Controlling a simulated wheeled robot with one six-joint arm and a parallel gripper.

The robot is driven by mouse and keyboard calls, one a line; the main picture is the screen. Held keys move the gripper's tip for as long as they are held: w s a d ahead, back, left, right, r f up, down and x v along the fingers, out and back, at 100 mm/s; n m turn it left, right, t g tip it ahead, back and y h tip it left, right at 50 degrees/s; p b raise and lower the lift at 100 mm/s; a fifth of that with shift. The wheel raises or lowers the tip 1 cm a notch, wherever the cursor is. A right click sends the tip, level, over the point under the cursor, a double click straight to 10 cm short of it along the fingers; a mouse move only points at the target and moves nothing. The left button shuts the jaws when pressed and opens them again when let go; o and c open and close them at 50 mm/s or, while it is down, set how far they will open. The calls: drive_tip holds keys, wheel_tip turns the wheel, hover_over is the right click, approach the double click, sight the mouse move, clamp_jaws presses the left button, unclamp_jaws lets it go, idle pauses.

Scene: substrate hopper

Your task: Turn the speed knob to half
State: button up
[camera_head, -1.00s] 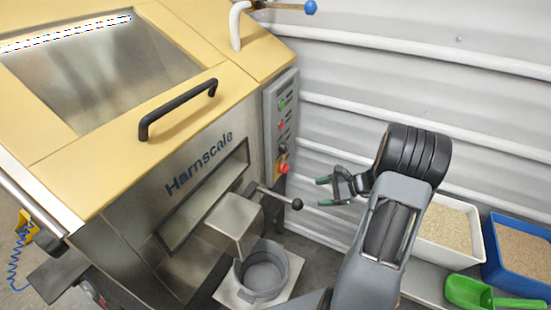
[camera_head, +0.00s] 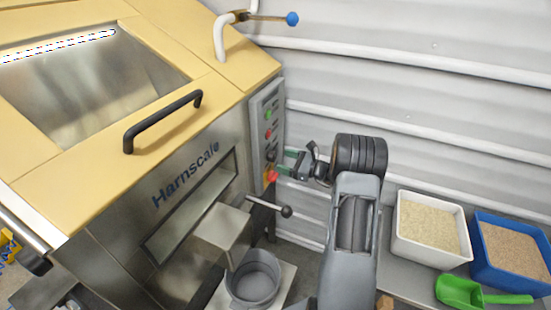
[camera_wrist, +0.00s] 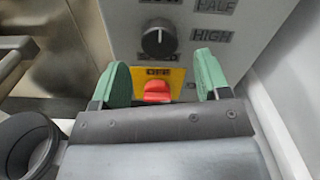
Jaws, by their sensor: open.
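The speed knob (camera_wrist: 158,40) is black and round with a white pointer line. In the wrist view the line points roughly straight up, toward a label cut off by the frame edge. HALF (camera_wrist: 215,5) is at the upper right and HIGH (camera_wrist: 210,36) at the right. In the head view the knob (camera_head: 271,153) is a small dark spot on the grey panel (camera_head: 262,112). My gripper (camera_wrist: 163,60) is open and empty. Its green fingers are spread wide in front of the panel, below the knob. Whether they touch the panel is unclear.
A red switch (camera_wrist: 157,91) on a yellow OFF plate (camera_wrist: 176,76) lies below the knob, between my fingers. A ball-tipped lever (camera_head: 287,212) sticks out below the panel. A grey pot (camera_head: 254,276) stands under the spout. White and blue bins stand at right.

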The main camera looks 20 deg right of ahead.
sight(275, 158)
drive_tip(key=shift+x, duration=2.25)
drive_tip(key=c, duration=0.9)
